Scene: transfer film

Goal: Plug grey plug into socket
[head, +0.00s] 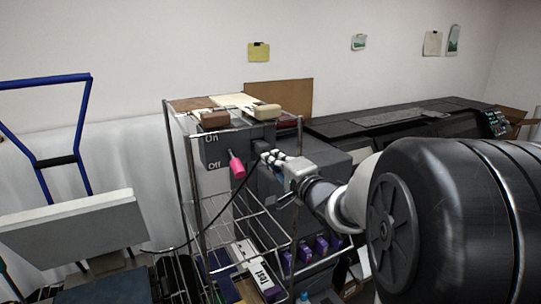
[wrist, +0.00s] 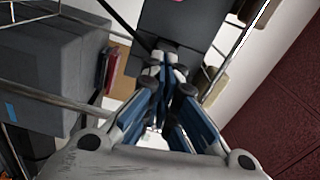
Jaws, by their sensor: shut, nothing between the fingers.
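A grey switch box (head: 225,150) marked On and Off stands on the wire rack, with a pink handle (head: 236,164) on its front. My gripper (head: 268,157) is shut and empty, its fingertips close to the right part of the box front. A black cable (head: 228,203) rises to a small dark end (head: 260,146) by the fingertips, probably the grey plug. I cannot tell whether it sits in the socket; the socket itself is not clear. In the wrist view my gripper (wrist: 168,60) has its fingers together before the dark box (wrist: 190,25), with the cable (wrist: 125,22) at left.
The metal wire rack (head: 188,190) surrounds the box with thin posts and rails. Blocks (head: 215,119) lie on top. Purple-ended boxes (head: 305,250) stand low down. A large dark printer (head: 400,122) is behind at right, and a blue-framed cart (head: 60,160) is at left.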

